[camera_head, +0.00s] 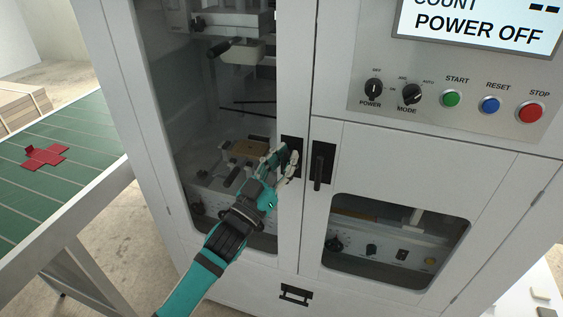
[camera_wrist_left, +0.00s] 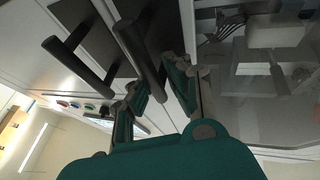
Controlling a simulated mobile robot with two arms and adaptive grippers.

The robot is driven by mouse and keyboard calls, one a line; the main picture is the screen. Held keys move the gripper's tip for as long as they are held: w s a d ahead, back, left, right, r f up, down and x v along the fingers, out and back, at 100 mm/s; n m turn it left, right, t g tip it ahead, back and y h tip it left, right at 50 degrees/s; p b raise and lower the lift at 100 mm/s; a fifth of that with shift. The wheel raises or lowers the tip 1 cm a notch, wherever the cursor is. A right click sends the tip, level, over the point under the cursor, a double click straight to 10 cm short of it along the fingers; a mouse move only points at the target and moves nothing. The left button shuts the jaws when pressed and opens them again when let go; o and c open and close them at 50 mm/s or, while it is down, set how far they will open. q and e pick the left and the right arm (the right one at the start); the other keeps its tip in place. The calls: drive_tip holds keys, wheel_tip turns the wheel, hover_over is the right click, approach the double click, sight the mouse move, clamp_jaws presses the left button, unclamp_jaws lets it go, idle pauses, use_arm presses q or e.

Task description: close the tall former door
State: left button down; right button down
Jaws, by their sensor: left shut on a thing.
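The tall former door (camera_head: 292,215) is white with a large clear window, at the left of the machine's front in the head view. It looks flush or nearly flush with the front; a small gap cannot be ruled out. My left gripper (camera_head: 285,160) is at the door's right edge, over its black handle plate. In the left wrist view, its fingers (camera_wrist_left: 155,85) are closed around the tall door's black bar handle (camera_wrist_left: 138,45). The gripper hides most of this handle in the head view. My right gripper is not in view.
A smaller lower door with its own black handle (camera_head: 318,170) sits just right of the tall door. Above it is a control panel (camera_head: 440,95) with knobs and buttons; the screen reads POWER OFF. A green conveyor (camera_head: 75,140) carrying a red flat blank (camera_head: 45,156) stands at left.

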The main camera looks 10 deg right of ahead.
use_arm(q)
drive_tip(key=shift+s+d, duration=0.1)
drive_tip(key=shift+d, duration=0.05)
drive_tip(key=c, duration=1.3)
unclamp_jaws()
drive_tip(key=shift+d, duration=0.2)
drive_tip(key=shift+c, duration=0.2)
drive_tip(key=shift+f, duration=0.1)
drive_tip(key=shift+a, duration=0.1)
drive_tip(key=shift+a+f, duration=0.15)
drive_tip(key=v, duration=1.1)
drive_tip(key=shift+s+a, duration=0.15)
drive_tip(key=shift+s, duration=0.1)
